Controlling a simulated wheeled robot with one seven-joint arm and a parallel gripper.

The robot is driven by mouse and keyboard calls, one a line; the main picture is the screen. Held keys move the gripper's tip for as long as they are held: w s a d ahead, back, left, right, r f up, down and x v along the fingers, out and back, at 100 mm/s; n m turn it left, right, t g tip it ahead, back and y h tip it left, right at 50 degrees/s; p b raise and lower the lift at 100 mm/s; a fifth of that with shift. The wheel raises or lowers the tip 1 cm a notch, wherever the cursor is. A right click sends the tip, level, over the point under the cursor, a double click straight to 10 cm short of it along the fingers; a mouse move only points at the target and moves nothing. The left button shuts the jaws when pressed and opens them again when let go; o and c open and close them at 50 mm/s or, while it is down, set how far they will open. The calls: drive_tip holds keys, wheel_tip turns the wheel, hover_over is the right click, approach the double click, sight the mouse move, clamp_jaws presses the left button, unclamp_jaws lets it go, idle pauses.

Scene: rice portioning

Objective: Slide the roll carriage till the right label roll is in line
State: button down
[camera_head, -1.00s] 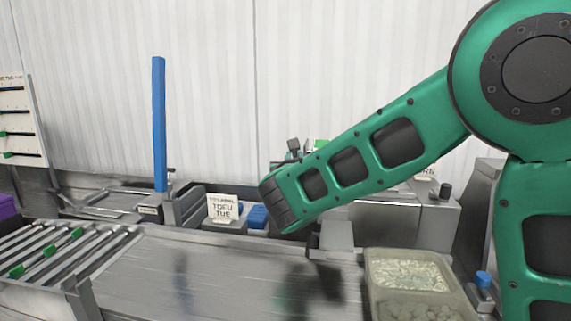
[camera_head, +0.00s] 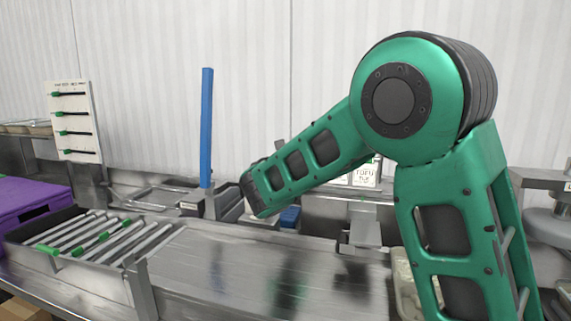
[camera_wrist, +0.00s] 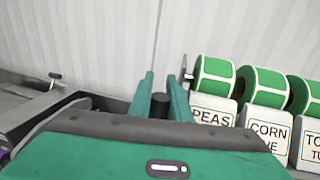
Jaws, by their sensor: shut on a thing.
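In the wrist view three green-and-white label rolls stand in a row on the right: a left roll (camera_wrist: 214,76), a middle roll (camera_wrist: 262,86) and a right roll (camera_wrist: 306,96), cut by the picture edge. Cards below them read PEAS (camera_wrist: 212,116), CORN (camera_wrist: 268,132) and TOFU (camera_wrist: 308,145). My gripper (camera_wrist: 161,92) is shut on a dark upright knob (camera_wrist: 160,105) just left of the rolls. How the knob joins the carriage is hidden. In the head view my arm hides the gripper and most rolls; a TOFU card (camera_head: 366,174) shows behind it. Alignment cannot be judged.
A steel conveyor (camera_head: 215,265) runs across the front, with a rack of metal rollers (camera_head: 95,238) at its left. A blue post (camera_head: 206,130) stands behind it. A purple crate (camera_head: 30,205) is far left; a food tray (camera_head: 405,285) is partly behind my arm.

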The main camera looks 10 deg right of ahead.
drive_tip(key=shift+w+a, duration=0.1)
drive_tip(key=shift+a, duration=0.25)
drive_tip(key=c, duration=2)
unclamp_jaws()
drive_tip(key=shift+o, duration=0.4)
drive_tip(key=shift+w+a, duration=0.1)
drive_tip(key=shift+d, duration=0.2)
drive_tip(key=shift+s, duration=0.2)
drive_tip(key=v, duration=1)
drive_tip(key=shift+s, duration=0.2)
